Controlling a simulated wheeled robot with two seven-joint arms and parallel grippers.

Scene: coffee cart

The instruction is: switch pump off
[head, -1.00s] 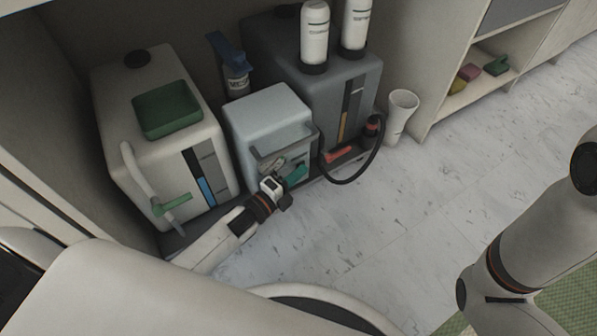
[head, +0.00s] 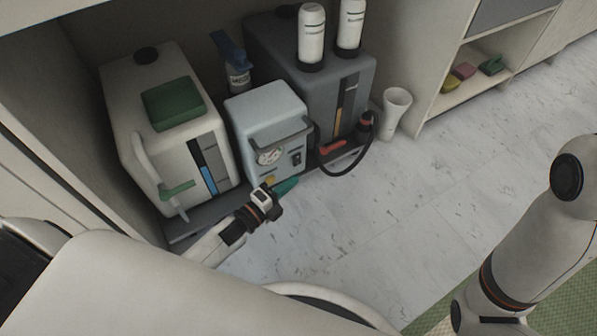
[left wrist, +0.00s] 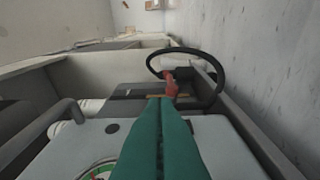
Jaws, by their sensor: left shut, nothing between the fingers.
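The pump (head: 268,130) is a light blue-grey box with a dark handle, between a white tank and a dark grey tank. Its front carries a round gauge (head: 270,156), a small black switch (head: 296,158) and a yellow part (head: 270,180). In the left wrist view, the pump front (left wrist: 215,145) lies below the fingers, with part of the gauge (left wrist: 98,172) at the bottom edge. My left gripper (head: 287,187) has green fingers, shut and empty, just in front of the pump, below the switch. The fingers also fill the middle of the left wrist view (left wrist: 160,135). My right gripper is out of view.
The white tank (head: 150,120) stands left and the dark grey tank (head: 300,75) right, with a red lever (head: 332,146) and a looped black hose (head: 348,174). A white bin (head: 394,112) stands beside a shelf (head: 440,100). The floor in front is clear.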

